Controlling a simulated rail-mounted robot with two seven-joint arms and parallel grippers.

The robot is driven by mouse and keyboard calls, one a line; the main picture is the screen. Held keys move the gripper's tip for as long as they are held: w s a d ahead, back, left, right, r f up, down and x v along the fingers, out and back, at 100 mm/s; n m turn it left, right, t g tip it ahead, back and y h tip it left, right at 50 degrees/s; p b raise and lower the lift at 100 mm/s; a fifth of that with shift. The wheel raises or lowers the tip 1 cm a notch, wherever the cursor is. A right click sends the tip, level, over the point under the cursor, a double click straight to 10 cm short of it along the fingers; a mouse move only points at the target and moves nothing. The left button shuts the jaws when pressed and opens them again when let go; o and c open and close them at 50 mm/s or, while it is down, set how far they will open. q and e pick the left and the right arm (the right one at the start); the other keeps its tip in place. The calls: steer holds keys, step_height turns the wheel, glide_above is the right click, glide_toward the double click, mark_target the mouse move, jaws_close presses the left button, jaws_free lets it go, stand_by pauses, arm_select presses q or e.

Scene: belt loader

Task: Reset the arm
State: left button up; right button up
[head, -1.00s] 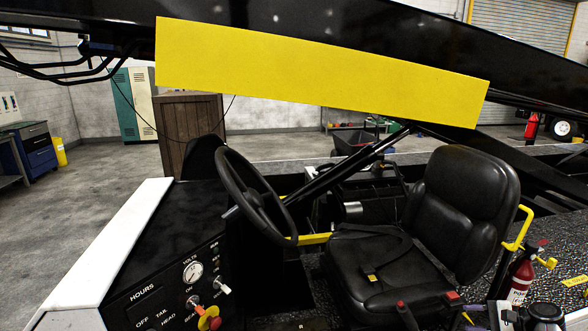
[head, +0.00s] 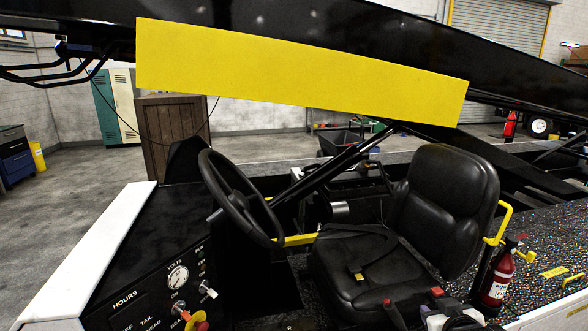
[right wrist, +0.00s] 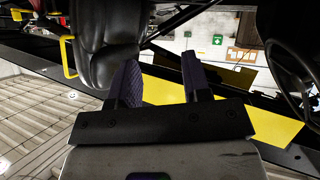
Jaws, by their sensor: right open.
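My right gripper (right wrist: 159,75) is open in the right wrist view, with its two dark ridged fingers apart and nothing between them. Beyond them are the black seat (right wrist: 105,45) at the upper left and the yellow panel (right wrist: 275,128) at the right. In the head view, part of my right gripper or wrist (head: 452,316) shows at the bottom edge, in front of the seat (head: 447,195); its fingers cannot be made out there. My left gripper is in neither current view.
The loader's steering wheel (head: 240,198) and control panel (head: 165,285) stand left of the seat. A red fire extinguisher (head: 497,278) and yellow handrail (head: 503,222) stand to its right. The black boom (head: 330,45) with its yellow panel (head: 300,75) crosses above.

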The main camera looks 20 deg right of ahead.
steer(key=s+a+f+n+g+y, duration=0.4)
steer(key=s+a+f+y, duration=0.1)
steer(key=s+a+f, duration=1.5)
steer(key=s+f+g, duration=0.3)
steer(key=s+f, duration=0.4)
steer(key=s, duration=0.3)
step_height(320, 180, up, 27)
steer(key=p, duration=2.7)
steer(key=shift+p, duration=0.3)
steer(key=shift+s+d, duration=0.1)
steer(key=shift+s, duration=0.05)
